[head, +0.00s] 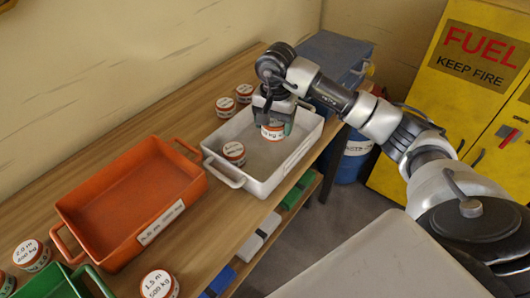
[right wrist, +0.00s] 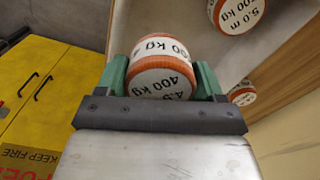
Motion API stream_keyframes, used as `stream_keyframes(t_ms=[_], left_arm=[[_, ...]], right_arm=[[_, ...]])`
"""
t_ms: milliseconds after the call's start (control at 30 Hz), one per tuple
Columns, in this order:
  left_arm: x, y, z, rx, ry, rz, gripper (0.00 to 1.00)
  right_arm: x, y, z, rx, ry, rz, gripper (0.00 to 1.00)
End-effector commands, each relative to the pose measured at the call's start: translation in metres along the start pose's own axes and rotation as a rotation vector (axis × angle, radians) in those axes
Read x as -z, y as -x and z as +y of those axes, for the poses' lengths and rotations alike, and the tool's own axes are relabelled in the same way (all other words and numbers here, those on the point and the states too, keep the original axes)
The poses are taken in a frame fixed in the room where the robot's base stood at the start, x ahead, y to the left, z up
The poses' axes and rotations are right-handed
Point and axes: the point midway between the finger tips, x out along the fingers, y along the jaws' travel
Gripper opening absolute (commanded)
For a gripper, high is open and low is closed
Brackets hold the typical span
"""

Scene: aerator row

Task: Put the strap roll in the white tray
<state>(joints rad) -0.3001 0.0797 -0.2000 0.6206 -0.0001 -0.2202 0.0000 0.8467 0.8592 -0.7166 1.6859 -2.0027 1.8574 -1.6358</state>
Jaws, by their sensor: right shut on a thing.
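My right gripper (head: 273,127) is shut on a strap roll (head: 272,133), white with orange edges and a printed label. It holds the roll over the inside of the white tray (head: 231,175). In the right wrist view the roll (right wrist: 162,72) sits between the green fingers of the gripper (right wrist: 160,78), its label reading 400 kg. Whether the roll touches the tray floor I cannot tell. Another similar roll (head: 234,153) is in the left part of the white tray. My left gripper is not in view.
Two rolls (head: 225,106) (head: 244,92) stand on the wooden bench behind the tray. An orange tray (head: 130,190) is empty; a green tray (head: 50,284) and more rolls (head: 158,284) are at lower left. A blue box (head: 335,55) and yellow fuel cabinet (head: 465,75) stand beyond.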

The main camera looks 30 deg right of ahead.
Motion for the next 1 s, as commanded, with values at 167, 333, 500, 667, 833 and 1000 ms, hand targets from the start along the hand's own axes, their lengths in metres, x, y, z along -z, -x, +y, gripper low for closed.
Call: stream_keyframes(t_ms=[167,333,500,667,833,1000], left_arm=[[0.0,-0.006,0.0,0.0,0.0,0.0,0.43],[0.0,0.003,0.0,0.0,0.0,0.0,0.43],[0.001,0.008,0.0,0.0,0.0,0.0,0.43],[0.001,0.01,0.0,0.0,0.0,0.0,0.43],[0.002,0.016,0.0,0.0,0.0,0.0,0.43],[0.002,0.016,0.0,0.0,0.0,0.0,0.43]], right_arm=[[0.023,-0.001,-0.001,-0.001,-0.079,-0.001,0.39],[0.025,-0.028,0.0,-0.005,-0.088,-0.004,0.39],[0.025,-0.053,0.0,-0.002,-0.087,-0.002,0.39],[0.025,-0.065,0.0,-0.002,-0.087,0.0,0.39],[0.025,-0.088,-0.001,-0.002,-0.087,-0.002,0.39],[0.025,-0.097,0.0,0.0,-0.085,0.002,0.39]])
